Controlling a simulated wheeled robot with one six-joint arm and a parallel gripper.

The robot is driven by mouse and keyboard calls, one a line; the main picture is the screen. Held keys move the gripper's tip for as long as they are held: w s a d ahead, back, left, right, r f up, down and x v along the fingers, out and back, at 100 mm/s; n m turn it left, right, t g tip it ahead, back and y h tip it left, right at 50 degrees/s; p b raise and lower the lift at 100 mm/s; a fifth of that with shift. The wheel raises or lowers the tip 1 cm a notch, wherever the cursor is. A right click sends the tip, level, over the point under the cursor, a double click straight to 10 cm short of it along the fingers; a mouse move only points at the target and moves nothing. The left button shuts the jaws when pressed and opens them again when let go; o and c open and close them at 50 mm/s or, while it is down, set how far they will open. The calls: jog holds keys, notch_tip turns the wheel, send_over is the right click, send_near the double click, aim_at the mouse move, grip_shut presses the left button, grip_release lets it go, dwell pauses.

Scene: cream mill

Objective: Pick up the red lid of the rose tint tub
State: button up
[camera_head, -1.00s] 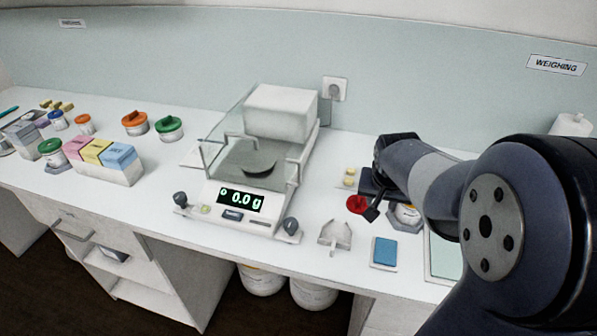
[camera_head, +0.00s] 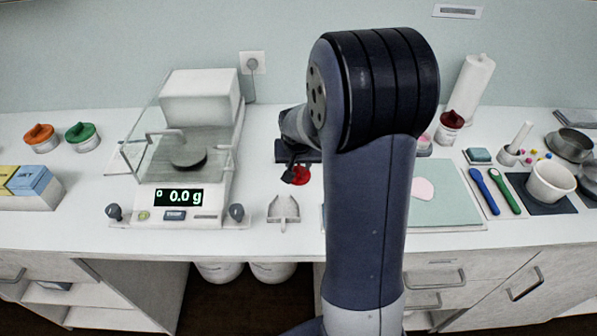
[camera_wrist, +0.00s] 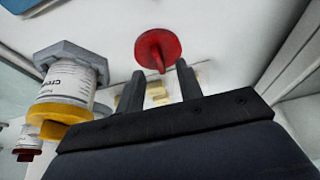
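The red lid (camera_head: 302,175) lies on the white counter, right of the scale, partly hidden by my gripper (camera_head: 290,169). In the wrist view the round red lid (camera_wrist: 155,43) has a raised grip on its face. It sits just beyond the fingertips of my gripper (camera_wrist: 160,67), with the grip in line with the gap. The fingers are apart and nothing is clamped between them. I cannot tell whether they touch the lid. I cannot identify the rose tint tub for certain; my arm hides part of the counter.
The scale (camera_head: 157,211) reads 0.0 g. A metal scoop (camera_head: 284,211) lies in front of the lid. A labelled container (camera_wrist: 68,82) is close left of my gripper in the wrist view. A dark red-lidded tub (camera_head: 450,127) and a pale green mat (camera_head: 450,207) are to the right.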

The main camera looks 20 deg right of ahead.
aim_at(299, 169)
jog(key=shift+x, duration=1.65)
jog(key=shift+w+d+r, duration=0.1)
jog(key=shift+w+d, duration=0.05)
grip_shut()
